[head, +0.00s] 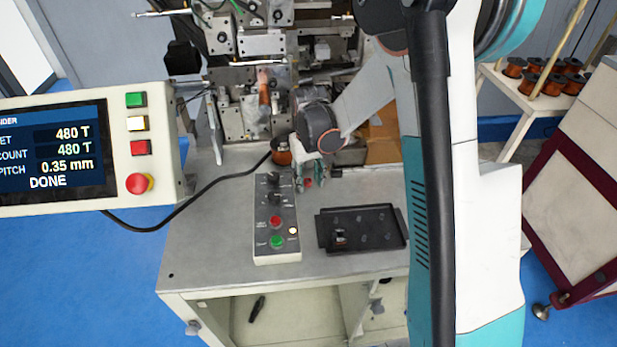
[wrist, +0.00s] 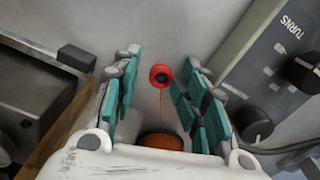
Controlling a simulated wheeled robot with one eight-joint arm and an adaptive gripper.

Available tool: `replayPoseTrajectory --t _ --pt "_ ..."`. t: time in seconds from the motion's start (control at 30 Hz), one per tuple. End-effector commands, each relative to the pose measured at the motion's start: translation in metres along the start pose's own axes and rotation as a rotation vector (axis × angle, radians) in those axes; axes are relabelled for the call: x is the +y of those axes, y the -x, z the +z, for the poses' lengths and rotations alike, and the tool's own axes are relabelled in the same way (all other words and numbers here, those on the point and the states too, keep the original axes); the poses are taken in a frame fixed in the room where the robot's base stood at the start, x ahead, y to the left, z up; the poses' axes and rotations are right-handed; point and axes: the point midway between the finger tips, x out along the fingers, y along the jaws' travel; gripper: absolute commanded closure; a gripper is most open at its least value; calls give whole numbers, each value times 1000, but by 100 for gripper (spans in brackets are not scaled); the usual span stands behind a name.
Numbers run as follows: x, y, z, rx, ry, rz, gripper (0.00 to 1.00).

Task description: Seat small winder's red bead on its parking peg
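The red bead (wrist: 160,75) is a small ring with a dark centre, seen in the wrist view just beyond my gripper. A thin orange line runs from it toward a copper-coloured coil (wrist: 161,142), partly hidden by my gripper. My gripper (wrist: 161,62) is open, with one teal finger on each side of the bead and gaps on both sides. In the head view my gripper (head: 312,181) points down over the bench behind the black tray, with a little red (head: 308,183) showing at its fingers. I cannot make out which part is the parking peg.
A control box (head: 277,243) with knobs and buttons stands left of my gripper. A black tray (head: 325,242) with small pegs lies in front. The winder (head: 240,70) rises behind. A display panel (head: 140,115) reading DONE is at left. The bench's front left is clear.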

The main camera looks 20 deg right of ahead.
Motion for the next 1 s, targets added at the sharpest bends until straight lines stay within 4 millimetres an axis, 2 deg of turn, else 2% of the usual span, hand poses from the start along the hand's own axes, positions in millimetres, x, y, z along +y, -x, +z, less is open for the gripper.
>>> replayPoseTrajectory --t 0.27,0.37,0.7,0.9,1.0 --pt "-1 6 -1 1 2 -2 57" --pt "-1 19 0 1 2 -2 57" --pt "0 87 0 0 0 -1 57" --pt "0 112 0 0 0 -1 57" --pt "0 118 0 0 0 0 57"
